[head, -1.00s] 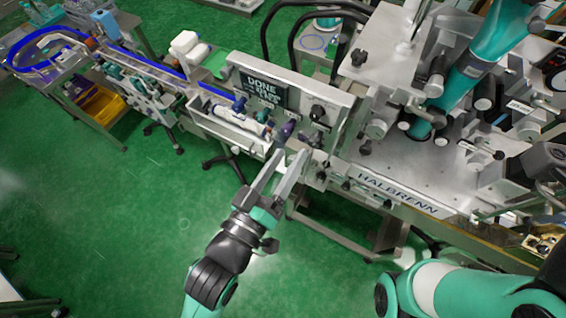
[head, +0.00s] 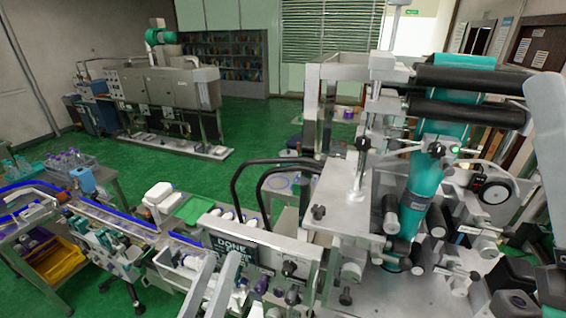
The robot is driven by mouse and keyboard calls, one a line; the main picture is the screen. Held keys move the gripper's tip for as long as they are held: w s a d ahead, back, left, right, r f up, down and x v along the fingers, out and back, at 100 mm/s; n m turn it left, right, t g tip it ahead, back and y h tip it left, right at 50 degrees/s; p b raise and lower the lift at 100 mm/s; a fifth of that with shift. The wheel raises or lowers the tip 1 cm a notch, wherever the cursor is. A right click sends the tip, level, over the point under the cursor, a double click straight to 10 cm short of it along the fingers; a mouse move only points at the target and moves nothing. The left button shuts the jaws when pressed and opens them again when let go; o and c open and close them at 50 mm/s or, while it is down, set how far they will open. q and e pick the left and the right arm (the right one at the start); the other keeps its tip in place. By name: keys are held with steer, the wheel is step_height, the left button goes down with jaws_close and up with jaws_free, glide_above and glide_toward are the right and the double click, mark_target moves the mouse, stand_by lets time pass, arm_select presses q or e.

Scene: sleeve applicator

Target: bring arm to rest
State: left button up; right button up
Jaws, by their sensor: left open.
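My left gripper (head: 221,262) shows at the bottom of the head view as two pale, parted fingers. It is open, with nothing seen between them. The fingers overlap the front of the sleeve applicator (head: 350,255), close to its dark display panel (head: 228,252), which reads "DONE" on its top line. I cannot tell whether they touch anything. The rest of that arm is cut off by the lower edge. My right gripper is not in view.
Dark knobs (head: 276,289) sit right of the fingers. A blue-edged conveyor (head: 105,213) runs left, above a yellow bin (head: 62,260). Another machine (head: 165,88) stands far back, with open green floor (head: 255,130) before it.

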arm_select(q)
steer(key=s+a+r+m+t, duration=0.2)
steer(key=r, duration=0.7)
steer(key=s+a+r+m+t+y+p, duration=0.1)
steer(key=s+a+r+m+t, duration=0.1)
steer(key=r, duration=0.7)
steer(key=s+a+r+m+t+y, duration=0.1)
steer(key=a+r, duration=0.3)
steer(key=r, duration=0.5)
steer(key=shift+s+a+m+t, duration=0.25)
steer(key=shift+s+m+t, duration=0.35)
steer(key=shift+s+t, duration=0.3)
